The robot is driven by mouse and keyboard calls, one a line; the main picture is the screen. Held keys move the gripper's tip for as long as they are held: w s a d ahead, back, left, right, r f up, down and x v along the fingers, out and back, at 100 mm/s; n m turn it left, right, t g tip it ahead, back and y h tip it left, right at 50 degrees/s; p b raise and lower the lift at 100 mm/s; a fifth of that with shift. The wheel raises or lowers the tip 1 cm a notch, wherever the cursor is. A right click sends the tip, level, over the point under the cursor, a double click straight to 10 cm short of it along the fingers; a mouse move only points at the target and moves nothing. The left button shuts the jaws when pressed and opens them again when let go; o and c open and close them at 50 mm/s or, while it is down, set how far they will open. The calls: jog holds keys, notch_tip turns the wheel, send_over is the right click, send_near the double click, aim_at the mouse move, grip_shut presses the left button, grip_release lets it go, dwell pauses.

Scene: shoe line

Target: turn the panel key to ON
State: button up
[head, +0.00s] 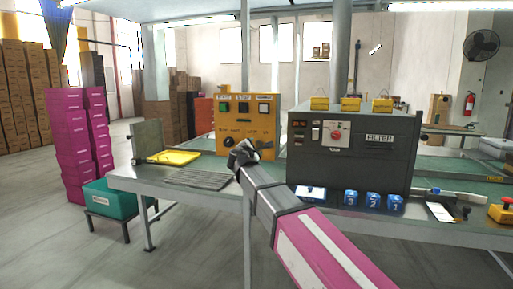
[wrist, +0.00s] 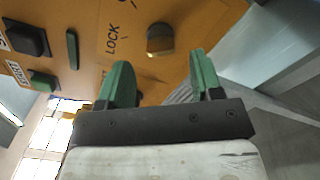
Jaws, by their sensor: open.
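The yellow-orange control panel (head: 245,125) stands upright on the bench, and its face fills the upper part of the wrist view (wrist: 140,75). A round dark knob-like part (wrist: 160,40) with a tan lower edge sits beside the word LOCK; I cannot tell whether it is the key or how it is turned. A dark green bar (wrist: 72,50) is near a black button. My gripper (wrist: 160,62) is open, with green fingers apart and nothing between them. The round part lies just beyond the fingertips, apart from them. In the head view my gripper (head: 243,152) hides the panel's lower part.
A dark grey machine (head: 350,160) with a red knob stands right of the panel. A yellow tray (head: 175,157) and a grey ribbed mat (head: 200,178) lie left on the bench. Blue blocks (head: 372,200) line the front edge. Magenta boxes (head: 75,140) are stacked at left.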

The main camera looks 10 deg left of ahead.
aim_at(257, 146)
jog(key=shift+w+d, duration=0.15)
jog(key=shift+w, duration=1.8)
jog(key=shift+c, duration=0.3)
jog(key=c, duration=0.9)
jog(key=m, duration=1.4)
